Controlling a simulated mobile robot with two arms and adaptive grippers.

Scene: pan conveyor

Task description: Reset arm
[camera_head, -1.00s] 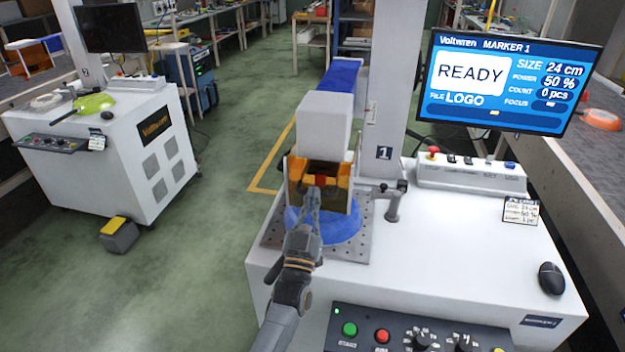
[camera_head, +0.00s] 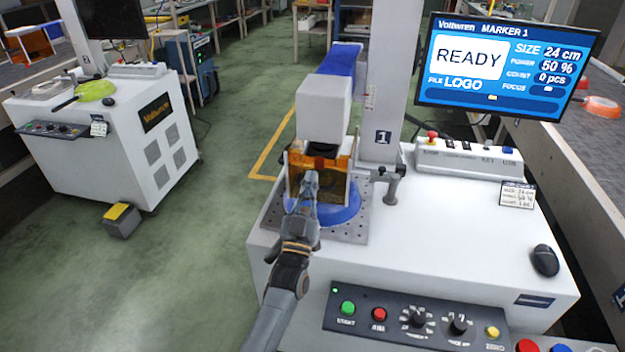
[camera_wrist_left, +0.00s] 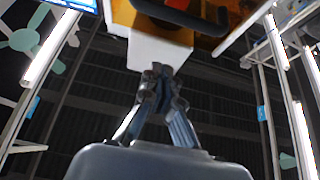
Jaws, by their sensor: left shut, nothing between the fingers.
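My left gripper (camera_head: 309,180) is shut and empty in the head view, in front of the orange guard (camera_head: 328,166) under the white marking head (camera_head: 324,108). Its closed fingers (camera_wrist_left: 164,80) also show in the left wrist view, pointing up toward the white head and the orange guard (camera_wrist_left: 222,14). A blue round pan (camera_head: 340,208) lies on the perforated plate (camera_head: 268,230) below the guard, partly hidden by my arm and the guard. I cannot tell whether the fingertips touch the guard. My right gripper is not in view.
The white marker bench (camera_head: 455,240) carries a control panel (camera_head: 400,322), a mouse (camera_head: 545,260) and a small clamp (camera_head: 391,190). The monitor (camera_head: 505,66) reads READY. A second marker station (camera_head: 110,140) with a green pan (camera_head: 95,90) stands left, across free green floor.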

